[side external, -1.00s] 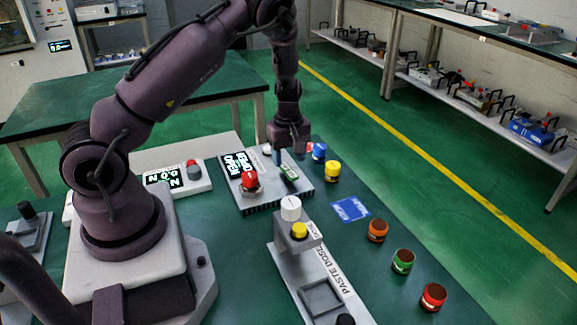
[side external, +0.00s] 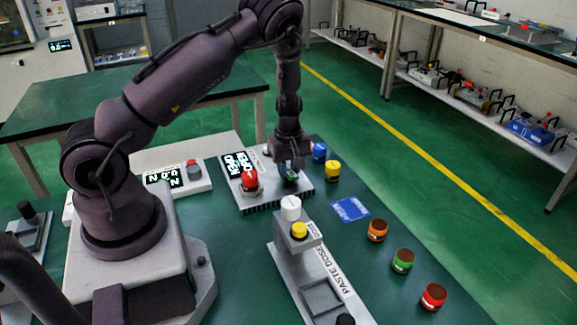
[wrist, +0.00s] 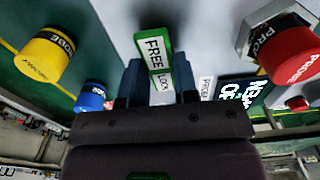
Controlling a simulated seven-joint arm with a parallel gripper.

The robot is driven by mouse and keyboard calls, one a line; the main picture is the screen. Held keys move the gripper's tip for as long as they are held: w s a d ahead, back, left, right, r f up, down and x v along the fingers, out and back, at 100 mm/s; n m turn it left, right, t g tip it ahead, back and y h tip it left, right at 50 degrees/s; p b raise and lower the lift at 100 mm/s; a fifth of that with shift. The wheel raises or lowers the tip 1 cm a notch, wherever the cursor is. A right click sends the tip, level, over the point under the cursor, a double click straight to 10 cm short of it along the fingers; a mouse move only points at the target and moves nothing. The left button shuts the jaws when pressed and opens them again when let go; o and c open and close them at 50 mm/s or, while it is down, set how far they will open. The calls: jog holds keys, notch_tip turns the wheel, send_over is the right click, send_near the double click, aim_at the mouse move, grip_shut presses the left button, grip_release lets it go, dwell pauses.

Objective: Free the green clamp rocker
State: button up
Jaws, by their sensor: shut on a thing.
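The green clamp rocker (wrist: 154,45) has white FREE and LOCK labels and stands out from the grey panel of the box. In the wrist view my gripper (wrist: 158,82) has its two dark blue fingers on either side of the rocker's LOCK end, shut on it; the FREE end sticks out beyond them. In the side external view my gripper (side external: 290,165) is lowered onto the box (side external: 268,199), and it hides most of the rocker there. Which way the rocker is tilted I cannot tell.
A red knob (side external: 250,179) and a lit display stand left of the gripper on the box. Blue (side external: 319,153) and yellow (side external: 333,171) capped jars stand close on its right. The paste dose unit (side external: 312,277) is nearer the camera, with more jars to its right.

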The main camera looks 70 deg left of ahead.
jog(key=shift+d+y, duration=0.3)
jog(key=shift+y, duration=0.6)
jog(key=shift+f+y, duration=0.1)
jog(key=shift+y, duration=1)
jog(key=o, duration=0.9)
jog(key=v, duration=1.3)
